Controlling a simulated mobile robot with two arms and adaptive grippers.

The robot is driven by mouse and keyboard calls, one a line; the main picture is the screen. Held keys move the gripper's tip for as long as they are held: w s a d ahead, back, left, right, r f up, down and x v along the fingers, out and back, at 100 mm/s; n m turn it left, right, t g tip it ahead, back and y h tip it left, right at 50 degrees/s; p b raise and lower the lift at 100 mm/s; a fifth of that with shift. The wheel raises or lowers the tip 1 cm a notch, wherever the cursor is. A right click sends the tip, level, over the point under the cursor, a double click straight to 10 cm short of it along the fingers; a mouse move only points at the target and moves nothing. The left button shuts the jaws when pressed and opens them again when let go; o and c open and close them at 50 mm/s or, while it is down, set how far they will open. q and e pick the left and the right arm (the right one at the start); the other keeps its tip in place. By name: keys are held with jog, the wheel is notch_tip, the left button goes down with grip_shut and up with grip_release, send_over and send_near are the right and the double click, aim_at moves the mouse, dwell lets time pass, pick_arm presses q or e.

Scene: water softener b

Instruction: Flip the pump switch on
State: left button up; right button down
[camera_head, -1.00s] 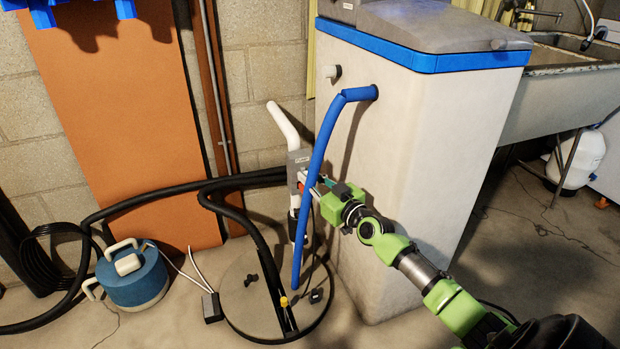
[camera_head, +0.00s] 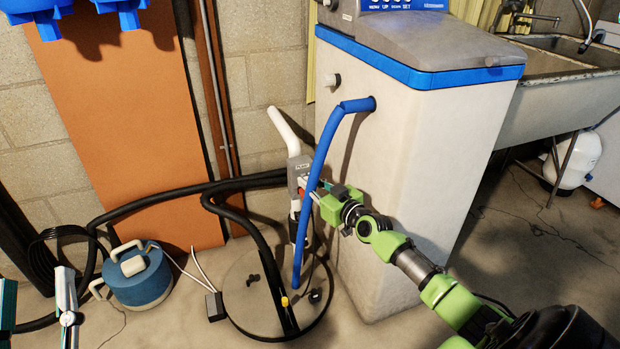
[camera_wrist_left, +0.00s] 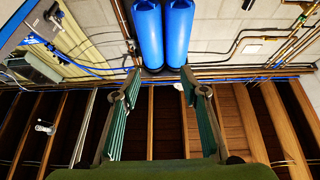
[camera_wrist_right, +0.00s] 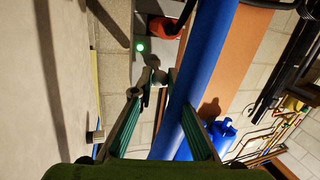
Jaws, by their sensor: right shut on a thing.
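The pump switch is a grey labelled box (camera_head: 299,168) with a red part (camera_wrist_right: 165,28), on the pipe beside the white tank. A green light (camera_wrist_right: 140,46) glows near the red part in the right wrist view. My right gripper (camera_head: 312,191) reaches from the right to the front of the box, and the blue hose partly hides it. Its fingertips are nearly together in the right wrist view (camera_wrist_right: 155,76); their exact contact on the switch is hard to see. My left gripper (camera_head: 38,285) is open and empty at the lower left, also in the left wrist view (camera_wrist_left: 160,88).
The blue hose (camera_head: 317,165) runs down from the white tank (camera_head: 400,160), close beside my right fingers. A round pit lid (camera_head: 240,295) with black hoses lies below. A sink (camera_head: 560,90) is at right.

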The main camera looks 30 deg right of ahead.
jog(key=shift+r+g+p, duration=0.3)
jog(key=shift+p, duration=0.65)
pick_arm(q)
notch_tip(320, 180, down, 14)
jog(key=w+a+g+y+p, duration=0.1)
jog(key=w+a+g+y, duration=0.15)
jog(key=g, duration=0.55)
pick_arm(e)
jog(key=shift+w+r+g+p, duration=0.15)
jog(key=shift+g+p, duration=0.25)
jog(key=shift+p, duration=1.1)
pick_arm(q)
jog(key=s+a+f+g+y, duration=0.2)
jog(key=s+f+g, duration=0.5)
jog(key=s+f, duration=0.4)
jog(key=shift+s+a+f+n+g, duration=0.15)
jog(key=shift+a+f+n+g, duration=0.2)
jog(key=shift+a+f, duration=0.4)
jog(key=shift+y, duration=0.25)
pick_arm(e)
jog(key=c, duration=2)
grip_release()
jog(key=shift+o, duration=0.2)
